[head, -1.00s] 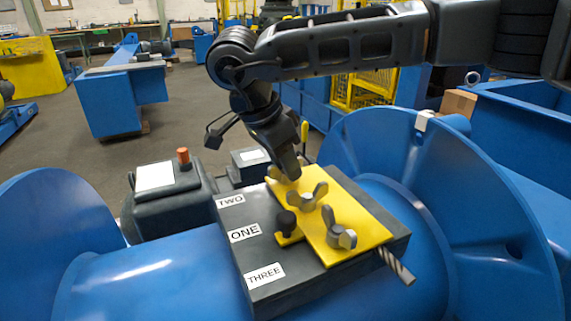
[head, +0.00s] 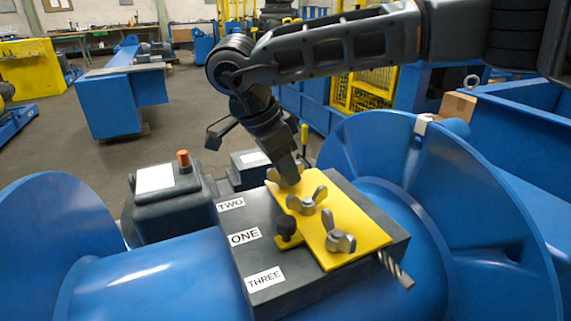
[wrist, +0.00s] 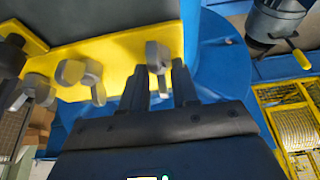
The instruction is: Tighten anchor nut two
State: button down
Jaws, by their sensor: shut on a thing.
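A yellow plate (head: 347,215) lies on a dark block (head: 265,274) with labels TWO, ONE and THREE. Three grey wing nuts stand in a row on the plate. My gripper (head: 288,180) points down at the far nut, beside label TWO, and mostly hides it in the head view. In the wrist view my gripper (wrist: 160,90) has its fingers on either side of that wing nut (wrist: 158,55) and is shut on it. The middle wing nut (head: 307,203), by label ONE, and the near wing nut (head: 340,241), by label THREE, stand free.
A black knob (head: 287,228) stands at the plate's left edge. A twisted steel cable end (head: 396,270) sticks out of the block's right side. Large blue drum flanges (head: 455,200) rise close by on the right. A dark box with an orange cap (head: 183,158) stands behind left.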

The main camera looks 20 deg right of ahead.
aim_at(271, 169)
jog(key=c, duration=1.2)
grip_release()
jog(key=v, duration=0.8)
jog(key=shift+p, duration=0.4)
jog(key=shift+f, duration=0.1)
